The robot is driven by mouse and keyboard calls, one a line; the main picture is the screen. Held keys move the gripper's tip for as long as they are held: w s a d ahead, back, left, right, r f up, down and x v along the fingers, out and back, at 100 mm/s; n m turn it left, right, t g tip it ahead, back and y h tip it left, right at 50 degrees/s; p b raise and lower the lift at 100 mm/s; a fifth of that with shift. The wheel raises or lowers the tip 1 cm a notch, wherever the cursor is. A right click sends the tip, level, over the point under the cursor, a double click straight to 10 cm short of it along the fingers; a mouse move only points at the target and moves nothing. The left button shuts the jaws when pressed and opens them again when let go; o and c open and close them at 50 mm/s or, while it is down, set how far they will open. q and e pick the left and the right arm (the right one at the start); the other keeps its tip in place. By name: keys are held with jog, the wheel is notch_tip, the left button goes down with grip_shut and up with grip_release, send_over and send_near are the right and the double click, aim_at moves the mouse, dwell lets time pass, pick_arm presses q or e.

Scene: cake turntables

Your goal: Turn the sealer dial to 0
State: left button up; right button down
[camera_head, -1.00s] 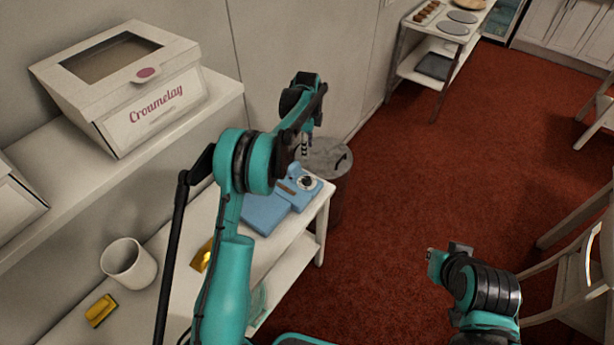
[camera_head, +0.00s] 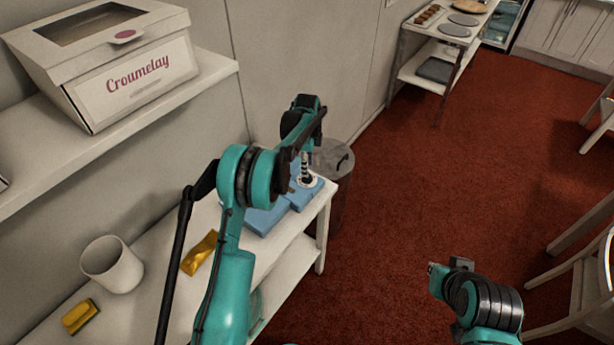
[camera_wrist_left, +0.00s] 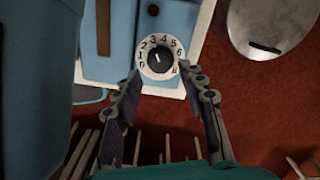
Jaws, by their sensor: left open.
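The blue sealer (camera_head: 266,219) sits at the far end of the white side table. Its round white dial (camera_wrist_left: 160,76) with a black knob (camera_wrist_left: 160,60) faces up in the left wrist view. A pale mark on the knob seems to point up and left, near 2 or 3; the exact number is hard to tell. My left gripper (camera_head: 304,168) is over the dial in the head view. In the wrist view its fingers (camera_wrist_left: 163,80) are spread, one on each side of the dial's lower part, with nothing between them. Contact cannot be judged. My right arm shows at the lower right; its gripper is unclear.
A lidded metal bin (camera_head: 334,160) stands just beyond the table end. A white mug (camera_head: 112,264), a gold packet (camera_head: 199,253) and a yellow item (camera_head: 80,317) are on the table (camera_head: 160,290). A cake box (camera_head: 125,75) is on the shelf above.

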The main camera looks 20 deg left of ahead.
pick_arm(q)
jog(key=shift+f+b, duration=0.45)
jog(key=shift+f, duration=1.8)
jog(key=c, duration=0.9)
jog(key=shift+n, duration=2.3)
jog(key=o, duration=0.9)
jog(key=shift+r, duration=0.1)
